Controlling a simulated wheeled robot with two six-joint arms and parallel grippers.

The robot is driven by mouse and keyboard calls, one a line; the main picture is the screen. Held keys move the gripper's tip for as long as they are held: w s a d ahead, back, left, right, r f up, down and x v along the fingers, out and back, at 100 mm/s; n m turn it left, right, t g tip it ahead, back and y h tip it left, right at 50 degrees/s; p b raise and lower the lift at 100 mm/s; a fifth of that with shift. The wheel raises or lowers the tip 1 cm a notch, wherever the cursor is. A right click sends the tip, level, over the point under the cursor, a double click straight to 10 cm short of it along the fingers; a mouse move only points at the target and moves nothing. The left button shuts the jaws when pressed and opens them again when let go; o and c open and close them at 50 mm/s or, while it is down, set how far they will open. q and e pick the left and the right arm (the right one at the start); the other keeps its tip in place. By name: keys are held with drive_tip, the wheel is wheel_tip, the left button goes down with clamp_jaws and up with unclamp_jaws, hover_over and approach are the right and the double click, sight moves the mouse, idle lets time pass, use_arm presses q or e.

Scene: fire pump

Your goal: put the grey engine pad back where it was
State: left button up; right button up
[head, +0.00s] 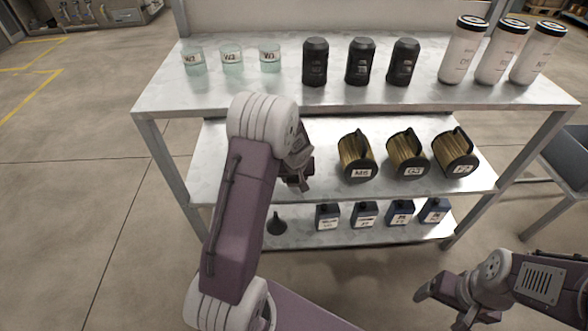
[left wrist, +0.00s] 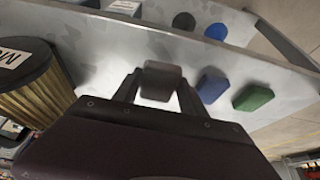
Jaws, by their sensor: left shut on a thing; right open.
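The grey engine pad (left wrist: 163,80) is a small dark grey block between the fingertips of my left gripper (left wrist: 158,92) in the left wrist view. The left gripper is shut on it, close to the pale shelf surface; I cannot tell whether the pad touches the shelf. A blue pad (left wrist: 212,85) and a green pad (left wrist: 253,97) lie in a row to its right. In the head view my left gripper (head: 299,175) is at the left part of the middle shelf, partly hidden by my arm, and the pads are hidden. My right gripper (head: 440,305) is open and empty, low at the right, off the shelves.
Gold filters (head: 357,156) stand on the middle shelf (head: 225,150), right of my left gripper. Glass jars (head: 231,64), black bottles (head: 360,62) and white canisters (head: 463,50) stand on the top shelf (head: 285,97). A black funnel (head: 276,225) and small dark containers (head: 364,214) are below.

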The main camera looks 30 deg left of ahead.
use_arm(q)
drive_tip(key=w+a, duration=0.2)
drive_tip(key=w, duration=0.1)
wheel_tip(320, 180, down, 4)
drive_tip(key=shift+d+b, duration=0.1)
drive_tip(key=shift+b, duration=0.95)
drive_tip(key=shift+r, duration=0.1)
drive_tip(key=o, duration=1.3)
use_arm(e)
drive_tip(key=shift+f, duration=0.55)
